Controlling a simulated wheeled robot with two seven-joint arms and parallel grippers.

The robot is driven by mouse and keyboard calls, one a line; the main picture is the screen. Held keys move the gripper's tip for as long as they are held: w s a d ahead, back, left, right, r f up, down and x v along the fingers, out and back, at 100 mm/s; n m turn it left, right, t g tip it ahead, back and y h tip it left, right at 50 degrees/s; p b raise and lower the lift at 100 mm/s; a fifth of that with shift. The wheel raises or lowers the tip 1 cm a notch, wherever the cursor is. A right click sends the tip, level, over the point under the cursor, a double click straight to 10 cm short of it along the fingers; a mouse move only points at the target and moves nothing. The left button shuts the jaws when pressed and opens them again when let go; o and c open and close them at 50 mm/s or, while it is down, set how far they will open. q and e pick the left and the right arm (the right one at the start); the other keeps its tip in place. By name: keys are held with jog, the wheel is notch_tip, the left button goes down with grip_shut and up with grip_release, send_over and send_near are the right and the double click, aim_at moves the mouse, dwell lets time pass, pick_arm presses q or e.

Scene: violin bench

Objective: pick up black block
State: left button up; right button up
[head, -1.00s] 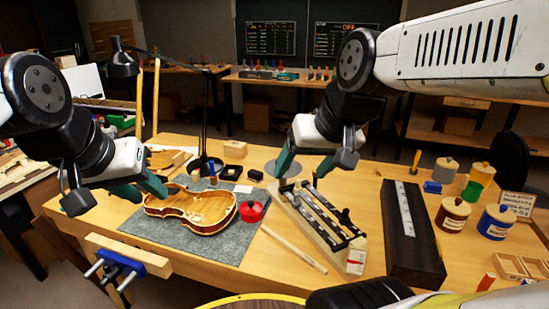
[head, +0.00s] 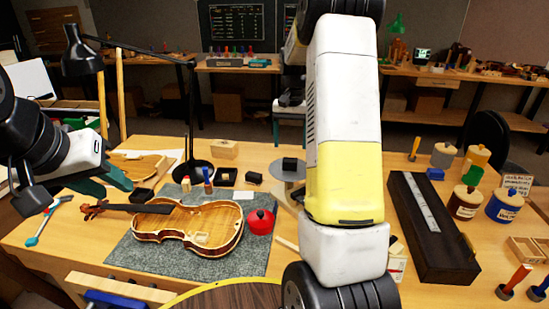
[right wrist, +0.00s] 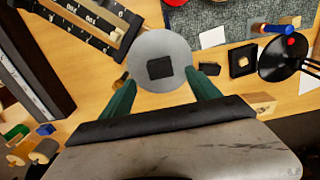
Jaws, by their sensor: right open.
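A small black block (head: 290,164) sits on a round grey disc (head: 282,176) in the middle of the table. In the right wrist view the black block (right wrist: 160,67) lies near the disc's centre, just beyond and between my right fingertips. My right gripper (right wrist: 162,82) is open and empty, its two green fingers spread either side of the disc. In the head view it is mostly hidden behind my right forearm. My left gripper (head: 104,184) hangs at the left, near the violin's neck, with its green fingers apart and nothing between them.
A violin body (head: 190,226) and red pot (head: 260,221) lie on a grey mat (head: 130,258). An open black box (head: 227,176), another small dark block (head: 253,178) and a black lamp (head: 190,120) stand left of the disc. A wooden block (head: 224,149) is behind them.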

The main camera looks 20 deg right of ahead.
aim_at(290, 160)
jog(key=shift+w+d+f, duration=0.15)
jog(key=shift+f, duration=0.35)
jog(key=f, duration=0.7)
jog(key=shift+w+f, duration=0.15)
jog(key=shift+w, duration=0.05)
grip_shut()
